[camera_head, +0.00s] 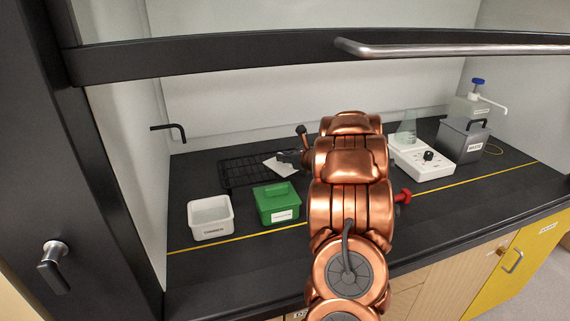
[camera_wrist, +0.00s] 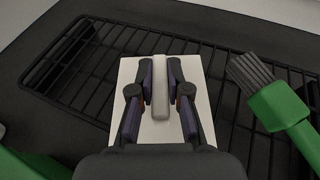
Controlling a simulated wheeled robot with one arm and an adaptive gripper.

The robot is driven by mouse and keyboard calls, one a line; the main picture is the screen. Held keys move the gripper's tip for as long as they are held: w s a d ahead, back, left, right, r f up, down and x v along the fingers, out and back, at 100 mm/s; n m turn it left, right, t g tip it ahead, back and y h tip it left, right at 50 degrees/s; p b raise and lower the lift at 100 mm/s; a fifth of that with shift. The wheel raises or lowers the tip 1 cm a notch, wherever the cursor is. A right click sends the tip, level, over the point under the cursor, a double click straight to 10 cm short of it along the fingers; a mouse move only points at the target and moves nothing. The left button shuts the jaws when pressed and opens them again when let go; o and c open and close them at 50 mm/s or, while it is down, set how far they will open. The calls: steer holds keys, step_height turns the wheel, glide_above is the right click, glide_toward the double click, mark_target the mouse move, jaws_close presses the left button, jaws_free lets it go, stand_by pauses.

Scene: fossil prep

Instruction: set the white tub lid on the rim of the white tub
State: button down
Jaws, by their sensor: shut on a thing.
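The white tub lid (camera_wrist: 160,129) is a flat pale plate with a raised bar handle (camera_wrist: 160,87). My gripper (camera_wrist: 160,88) is shut on this handle, one finger on each side. In the head view, the lid (camera_head: 275,162) shows beside my gripper (camera_head: 290,157), over the dark wire rack and partly hidden by my arm. I cannot tell whether the lid touches the rack. The lid is right of and behind the white tub.
A green lidded tub (camera_head: 277,204) stands between the white tub and my arm. The wire rack (camera_head: 243,172) lies behind it. A green brush (camera_wrist: 276,100) is right of the lid in the wrist view. A white hotplate (camera_head: 424,160) with a flask and a grey container (camera_head: 463,141) stand right.

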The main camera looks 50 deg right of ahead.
steer(key=shift+r, duration=0.15)
step_height(320, 180, up, 10)
steer(key=shift+f+b, duration=0.1)
steer(key=shift+b, duration=0.5)
steer(key=c, duration=1.7)
jaws_free()
jaws_close()
